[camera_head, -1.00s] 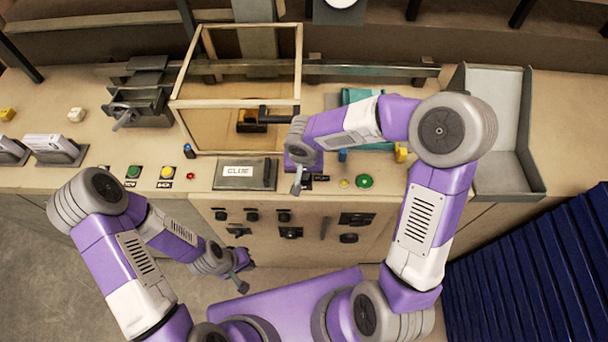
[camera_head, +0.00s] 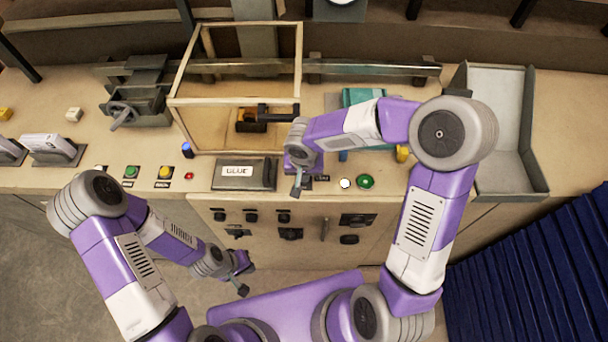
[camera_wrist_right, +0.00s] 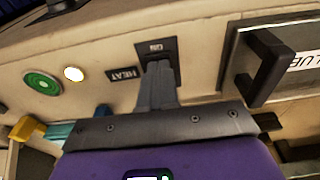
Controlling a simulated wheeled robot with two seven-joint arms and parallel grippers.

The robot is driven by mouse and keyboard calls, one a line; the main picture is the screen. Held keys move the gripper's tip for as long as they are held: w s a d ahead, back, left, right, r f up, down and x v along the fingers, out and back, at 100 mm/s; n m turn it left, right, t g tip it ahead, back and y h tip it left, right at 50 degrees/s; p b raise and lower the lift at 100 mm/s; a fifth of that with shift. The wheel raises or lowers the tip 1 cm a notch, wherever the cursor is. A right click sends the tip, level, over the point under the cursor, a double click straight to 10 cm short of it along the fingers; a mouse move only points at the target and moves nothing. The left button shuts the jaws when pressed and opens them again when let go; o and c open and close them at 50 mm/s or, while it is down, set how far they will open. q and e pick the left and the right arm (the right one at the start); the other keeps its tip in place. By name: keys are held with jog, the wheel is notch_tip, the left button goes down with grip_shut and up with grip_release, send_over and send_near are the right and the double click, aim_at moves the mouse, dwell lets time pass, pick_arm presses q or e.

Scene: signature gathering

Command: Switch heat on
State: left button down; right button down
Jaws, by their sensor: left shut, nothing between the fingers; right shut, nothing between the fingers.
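The HEAT label (camera_wrist_right: 122,73) is beside a dark switch plate (camera_wrist_right: 157,47) on the counter in the right wrist view. My right gripper (camera_wrist_right: 158,88) is shut and empty, its fingertips at the plate's near end; they hide part of the switch, and I cannot tell whether they touch it. A small round lamp (camera_wrist_right: 73,73) left of the label glows white, also in the head view (camera_head: 345,183). In the head view my right gripper (camera_head: 297,187) is over the counter's front edge. My left gripper (camera_head: 241,278) is shut and empty, low in front of the cabinet.
A green button (camera_head: 366,181) is right of the lamp. A GLUE box (camera_head: 262,174) with a dark handle is left of my right gripper. A wooden-framed case (camera_head: 172,102) stands behind. Knobs line the cabinet front. A grey tray (camera_head: 537,150) is at the right.

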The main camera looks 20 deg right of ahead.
notch_tip(320, 180, up, 7)
jog(key=p, duration=0.4)
dwell(0.4)
jog(key=shift+s, duration=0.1)
dwell(0.4)
